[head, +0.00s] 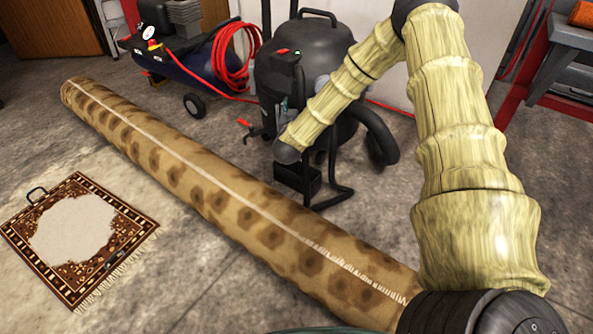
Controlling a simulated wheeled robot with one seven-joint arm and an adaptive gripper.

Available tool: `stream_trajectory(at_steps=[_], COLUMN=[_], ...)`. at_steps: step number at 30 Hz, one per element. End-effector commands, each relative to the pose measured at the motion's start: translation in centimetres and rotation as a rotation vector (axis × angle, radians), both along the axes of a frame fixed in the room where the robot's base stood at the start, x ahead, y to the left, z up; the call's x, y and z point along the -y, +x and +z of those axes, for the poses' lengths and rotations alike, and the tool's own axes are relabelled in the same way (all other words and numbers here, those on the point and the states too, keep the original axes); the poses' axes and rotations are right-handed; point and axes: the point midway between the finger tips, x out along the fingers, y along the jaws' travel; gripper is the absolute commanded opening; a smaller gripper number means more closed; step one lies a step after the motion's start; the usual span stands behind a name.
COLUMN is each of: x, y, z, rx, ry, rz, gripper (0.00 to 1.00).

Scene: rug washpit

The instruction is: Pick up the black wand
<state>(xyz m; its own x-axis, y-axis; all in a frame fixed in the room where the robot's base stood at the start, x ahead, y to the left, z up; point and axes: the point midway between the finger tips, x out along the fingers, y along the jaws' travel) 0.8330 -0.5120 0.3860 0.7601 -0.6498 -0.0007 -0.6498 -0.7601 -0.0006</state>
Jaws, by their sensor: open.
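I cannot pick out the black wand with certainty. A short dark piece with a red tip (248,127) shows beside the tank machine; I cannot tell what it is. A thin black loop (37,194) lies at the edge of the small rug. My arm rises from the bottom right and bends down to a dark wrist joint in front of the tank machine.
A long rolled rug (190,185) crosses the floor. A patterned small rug (125,250) lies at left. The dark tank machine (325,50) with a hose (376,138) stands behind. A compressor (165,35) with a red hose (233,60) is at back left. A grey shelf (570,36) stands right.

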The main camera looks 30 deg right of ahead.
Motion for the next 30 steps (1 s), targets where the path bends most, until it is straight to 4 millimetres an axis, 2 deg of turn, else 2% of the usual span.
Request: stream_trajectory(at_steps=[7, 15, 25, 30], x=[0.0, 0.0, 0.0, 0.0], y=[0.0, 0.0, 0.1, 0.1], z=[0.0, 0.0, 0.4, 2.2], rx=[0.0, 0.0, 0.001, 0.002], ry=[0.0, 0.0, 0.0, -0.001], rz=[0.0, 0.0, 0.001, 0.002], gripper=[0.55, 0.07, 0.07, 0.07])
